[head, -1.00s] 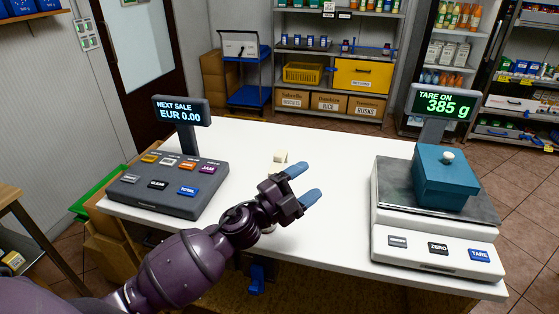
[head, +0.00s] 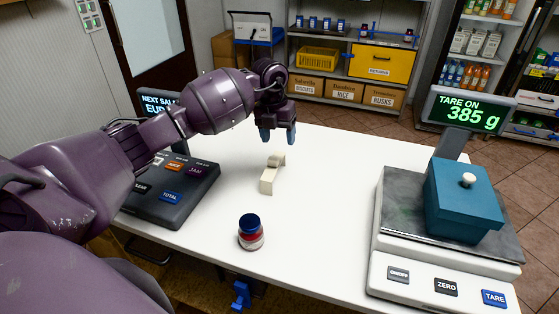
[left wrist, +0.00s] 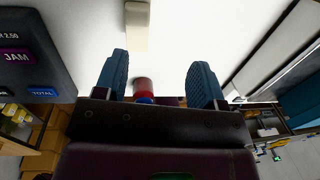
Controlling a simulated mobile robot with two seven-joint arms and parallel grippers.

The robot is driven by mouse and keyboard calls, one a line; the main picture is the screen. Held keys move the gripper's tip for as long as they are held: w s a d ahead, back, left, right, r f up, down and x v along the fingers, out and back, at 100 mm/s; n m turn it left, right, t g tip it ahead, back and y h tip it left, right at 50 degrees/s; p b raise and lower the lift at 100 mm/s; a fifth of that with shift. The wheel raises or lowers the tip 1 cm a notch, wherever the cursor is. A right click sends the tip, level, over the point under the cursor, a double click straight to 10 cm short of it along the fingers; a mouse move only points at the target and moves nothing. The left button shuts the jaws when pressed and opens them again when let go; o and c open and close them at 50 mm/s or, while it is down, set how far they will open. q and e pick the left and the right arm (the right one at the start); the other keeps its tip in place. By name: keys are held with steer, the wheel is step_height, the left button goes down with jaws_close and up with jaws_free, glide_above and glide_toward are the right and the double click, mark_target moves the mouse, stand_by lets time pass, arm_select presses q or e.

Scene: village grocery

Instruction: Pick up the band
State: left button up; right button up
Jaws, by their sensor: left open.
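A small cream piece (head: 268,180) lies on the white counter (head: 325,195), with a rounded part at its far end. It is the only thing here that could be the band, but I cannot tell for certain. It also shows at the top of the left wrist view (left wrist: 136,30). My left gripper (head: 278,135) is open and empty, fingers pointing down, above the counter and beyond the cream piece. In the left wrist view its two blue fingers (left wrist: 163,80) stand apart. My right gripper is not in view.
The till (head: 175,190) is at the left, partly behind my arm. A scale (head: 405,250) with a teal lidded box (head: 462,205) stands at the right.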

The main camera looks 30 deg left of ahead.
arm_select(q)
steer(key=a+r+y, duration=0.1)
steer(key=a, duration=0.2)
glide_above(273, 158)
steer(key=shift+n+g, duration=0.3)
step_height(273, 158, down, 4)
steer(key=shift+s+a+f, duration=0.15)
steer(key=shift+d+f, duration=0.2)
steer(key=shift+f, duration=2.8)
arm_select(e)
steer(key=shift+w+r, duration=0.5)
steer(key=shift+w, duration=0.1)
arm_select(q)
steer(key=c, duration=1)
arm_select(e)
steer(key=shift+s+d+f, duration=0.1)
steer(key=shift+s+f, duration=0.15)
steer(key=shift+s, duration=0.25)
arm_select(q)
steer(key=shift+r, duration=0.1)
